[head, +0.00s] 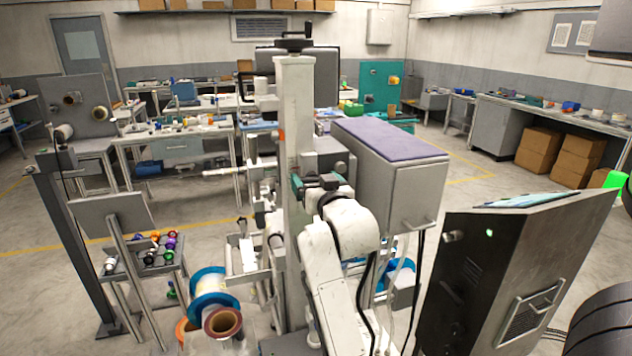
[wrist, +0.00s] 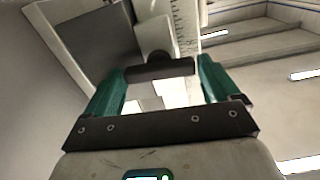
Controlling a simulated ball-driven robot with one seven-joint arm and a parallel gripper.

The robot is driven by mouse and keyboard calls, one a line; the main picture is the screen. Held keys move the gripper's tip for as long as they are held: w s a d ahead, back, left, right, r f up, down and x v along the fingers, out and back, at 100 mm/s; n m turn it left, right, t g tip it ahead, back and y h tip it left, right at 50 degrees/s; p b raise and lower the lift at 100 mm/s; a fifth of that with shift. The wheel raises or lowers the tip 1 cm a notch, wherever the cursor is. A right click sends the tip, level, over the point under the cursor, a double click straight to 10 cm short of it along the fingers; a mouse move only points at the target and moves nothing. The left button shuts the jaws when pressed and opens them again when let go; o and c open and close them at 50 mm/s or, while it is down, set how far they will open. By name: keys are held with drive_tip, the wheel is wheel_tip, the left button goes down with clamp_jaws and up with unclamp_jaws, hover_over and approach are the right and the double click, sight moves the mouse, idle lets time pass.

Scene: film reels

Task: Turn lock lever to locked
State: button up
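In the head view my gripper (head: 313,187) is at the pale upright column (head: 297,120), its teal fingers facing away from me. In the wrist view the two teal fingers of my gripper (wrist: 161,72) stand well apart. A short dark cylindrical bar (wrist: 160,70) spans the gap between the fingertips, with a rounded dark hub behind it. It looks like the lock lever's handle, but its lever arm and any lock markings are not clear. Its ends look close to both fingers; whether they are clamped I cannot tell.
A grey box with a purple top (head: 388,139) stands right of the column. A dark slanted cabinet (head: 510,265) is at the near right. Blue-rimmed reels (head: 210,281) and a small stand with coloured spools (head: 160,252) are at the left. A ruled scale (wrist: 185,18) shows in the wrist view.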

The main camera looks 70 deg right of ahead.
drive_tip(key=c, duration=0.7)
drive_tip(key=shift+m, duration=0.4)
drive_tip(key=m+b, duration=0.2)
drive_tip(key=m, duration=0.1)
drive_tip(key=shift+f+m, duration=0.1)
drive_tip(key=shift+m, duration=0.3)
drive_tip(key=m+b, duration=0.2)
drive_tip(key=m, duration=0.2)
drive_tip(key=shift+s+d+f, duration=0.1)
drive_tip(key=shift+s+f+m+b, duration=0.1)
drive_tip(key=shift+m+b, duration=0.9)
drive_tip(key=shift+m, duration=1.15)
drive_tip(key=shift+f+m+b, duration=0.1)
drive_tip(key=shift+m+b, duration=0.9)
drive_tip(key=shift+m, duration=1.15)
drive_tip(key=shift+r, duration=0.1)
drive_tip(key=o, duration=0.8)
drive_tip(key=shift+c, duration=0.2)
